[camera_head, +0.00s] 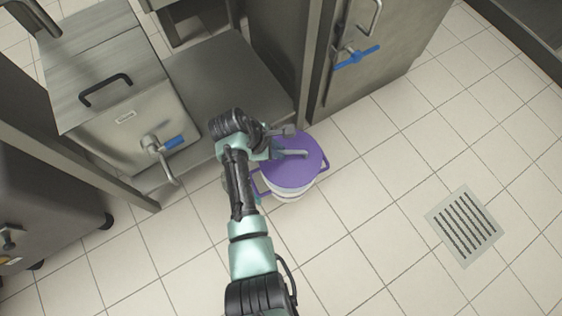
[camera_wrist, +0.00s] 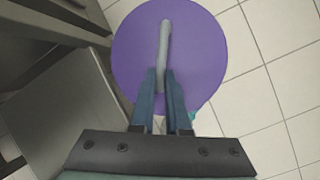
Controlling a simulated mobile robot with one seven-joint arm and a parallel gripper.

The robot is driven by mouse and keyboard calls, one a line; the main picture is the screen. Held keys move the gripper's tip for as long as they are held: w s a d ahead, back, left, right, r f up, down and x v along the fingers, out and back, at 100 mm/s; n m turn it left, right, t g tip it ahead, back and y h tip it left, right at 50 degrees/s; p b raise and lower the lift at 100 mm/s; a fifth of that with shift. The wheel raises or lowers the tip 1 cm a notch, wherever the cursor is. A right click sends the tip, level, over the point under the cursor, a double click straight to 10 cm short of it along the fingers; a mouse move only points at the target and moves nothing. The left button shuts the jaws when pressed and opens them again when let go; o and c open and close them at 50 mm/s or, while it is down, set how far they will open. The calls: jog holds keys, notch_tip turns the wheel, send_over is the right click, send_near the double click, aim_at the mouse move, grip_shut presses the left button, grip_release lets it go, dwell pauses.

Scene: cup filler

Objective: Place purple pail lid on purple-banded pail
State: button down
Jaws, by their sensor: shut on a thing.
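The purple pail lid (camera_head: 300,164) is a round disc with a grey bar handle (camera_head: 291,153) across its top. It lies over the white pail (camera_head: 289,190), which stands on the tiled floor; purple parts show at the pail's sides. I cannot tell whether the lid is fully seated or slightly above the rim. My gripper (camera_head: 275,152) is shut on the near end of the lid's handle. In the wrist view the two fingers (camera_wrist: 165,88) pinch the grey handle (camera_wrist: 164,45) above the purple lid (camera_wrist: 205,60). The lid hides most of the pail there.
A steel container with a blue-handled tap (camera_head: 160,145) stands at the left. A low grey shelf (camera_head: 225,75) lies behind the pail. A steel cabinet with a blue valve (camera_head: 357,57) is at the upper right. Open tiled floor with a drain grate (camera_head: 464,225) lies to the right.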

aim_at(278, 160)
notch_tip(278, 160, down, 7)
jog(key=b, duration=0.4)
jog(key=shift+r, duration=0.2)
jog(key=shift+f, duration=0.15)
jog(key=c, duration=0.9)
grip_release()
jog(key=shift+a+r+p, duration=0.1)
jog(key=shift+r+p, duration=0.2)
jog(key=shift+r, duration=0.2)
jog(key=p+v, duration=0.7)
jog(key=v, duration=0.4)
jog(key=shift+r, duration=0.15)
jog(key=shift+s, duration=0.1)
